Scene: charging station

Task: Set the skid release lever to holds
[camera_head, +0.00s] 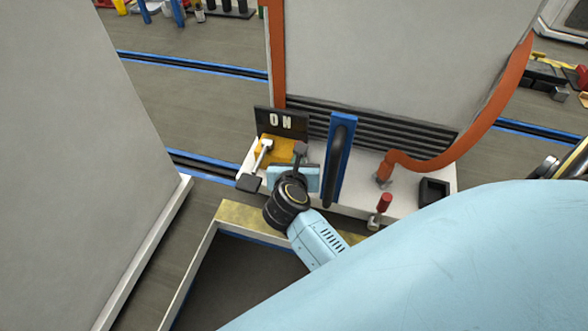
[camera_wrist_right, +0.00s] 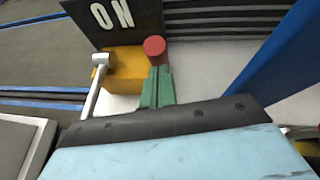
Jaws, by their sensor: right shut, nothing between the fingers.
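A silver lever (camera_head: 262,156) with a dark end (camera_head: 249,183) is mounted on a yellow block (camera_head: 270,148), under a black plate marked O and N (camera_head: 281,122). No label shows which lever is the skid release. My right gripper (camera_head: 299,154) is just right of the silver lever, over the white bench, and apart from it. In the wrist view, its green fingers (camera_wrist_right: 157,88) are shut and empty, just in front of a red round knob (camera_wrist_right: 154,47). The silver lever (camera_wrist_right: 95,85) stands left of them there. My left gripper is out of view.
A blue upright plate with a black handle (camera_head: 339,160) rises right of the gripper. Farther right are a red-tipped lever (camera_head: 382,207), an orange hose (camera_head: 462,146) and a black box (camera_head: 433,191). A grey panel (camera_head: 85,170) stands left.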

